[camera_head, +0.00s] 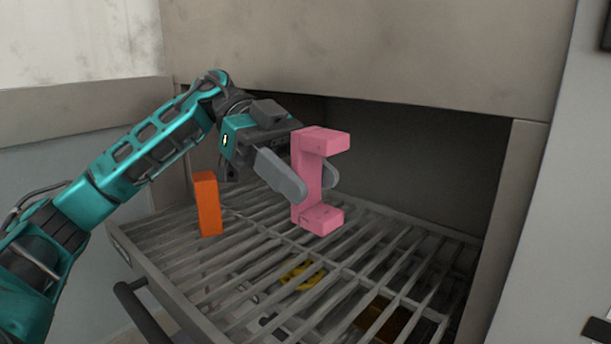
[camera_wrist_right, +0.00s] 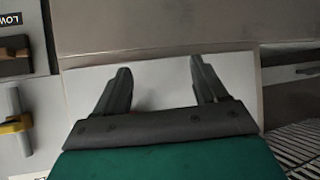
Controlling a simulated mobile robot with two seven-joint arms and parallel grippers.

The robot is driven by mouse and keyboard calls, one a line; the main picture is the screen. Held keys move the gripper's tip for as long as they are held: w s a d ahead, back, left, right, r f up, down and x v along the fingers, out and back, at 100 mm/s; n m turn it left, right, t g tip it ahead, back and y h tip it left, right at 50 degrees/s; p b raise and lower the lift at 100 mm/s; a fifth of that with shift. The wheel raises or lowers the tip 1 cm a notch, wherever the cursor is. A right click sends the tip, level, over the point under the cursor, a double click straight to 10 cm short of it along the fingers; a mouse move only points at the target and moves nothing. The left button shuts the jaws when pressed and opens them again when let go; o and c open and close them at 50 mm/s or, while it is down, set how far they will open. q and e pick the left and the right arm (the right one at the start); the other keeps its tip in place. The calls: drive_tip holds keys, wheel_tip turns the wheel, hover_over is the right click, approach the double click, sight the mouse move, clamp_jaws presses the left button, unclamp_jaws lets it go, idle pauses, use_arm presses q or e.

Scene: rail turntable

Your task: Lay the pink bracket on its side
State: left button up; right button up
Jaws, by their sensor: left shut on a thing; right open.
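The pink bracket (camera_head: 308,178) is a C-shaped piece, upright, with its opening facing right in the head view. My left gripper (camera_head: 318,180) is shut on its upright middle part, one finger on each side; the far finger is partly hidden behind the bracket. The bracket is over the slatted rack (camera_head: 400,228); I cannot tell whether its lower end touches the slats. My right gripper (camera_wrist_right: 160,85) shows only in the right wrist view, open and empty, with its two fingers wide apart in front of a pale panel.
An orange block (camera_head: 207,204) stands upright on the rack, left of the bracket. Yellow things (camera_head: 302,275) show below the slats. Walls enclose the recess behind and to the right. A dark handle (camera_head: 140,312) is at the front left. The right part of the rack is clear.

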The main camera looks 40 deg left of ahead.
use_arm(q)
drive_tip(key=f, duration=0.6)
drive_tip(key=f+b, duration=0.1)
drive_tip(key=f, duration=0.2)
drive_tip(key=shift+w+a+f, duration=0.1)
drive_tip(key=shift+w, duration=0.15)
drive_tip(key=shift+f, duration=0.9)
drive_tip(key=shift+f+b, duration=0.3)
drive_tip(key=shift+f, duration=0.2)
drive_tip(key=o, duration=1.3)
drive_tip(key=shift+o, duration=0.2)
